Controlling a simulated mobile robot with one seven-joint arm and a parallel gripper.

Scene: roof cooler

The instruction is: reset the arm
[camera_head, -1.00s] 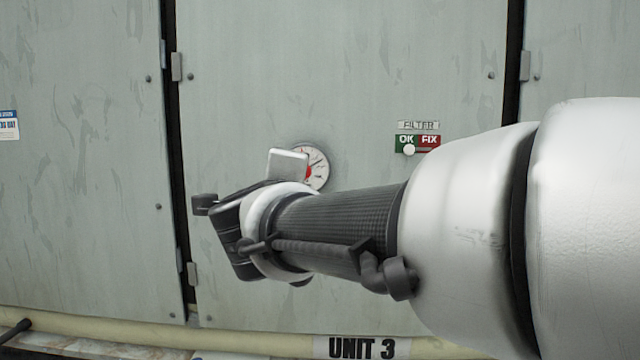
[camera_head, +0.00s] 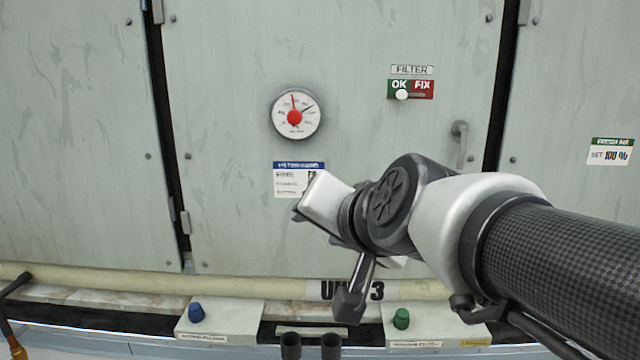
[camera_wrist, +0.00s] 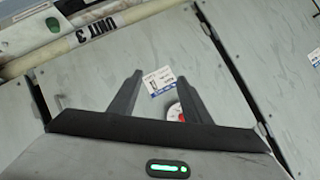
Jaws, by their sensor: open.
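My gripper (camera_wrist: 160,78) shows in the wrist view with its two dark fingers spread apart and nothing between them. It points towards the pale grey-green panel of UNIT 3. In the head view my arm comes in from the right, bent, and its white and black wrist end is in front of the panel's lower middle. The wrist end partly covers a blue and white card (camera_head: 288,180) and the UNIT 3 label (camera_head: 375,290). The gripper's fingers are hard to make out there.
A round gauge (camera_head: 297,114) is above the card. A FILTER OK/FIX slider (camera_head: 410,90) is to its right, with its white knob under OK. A grey handle (camera_head: 460,143) is near the right seam. Below are a blue knob (camera_head: 196,312) and a green knob (camera_head: 401,318).

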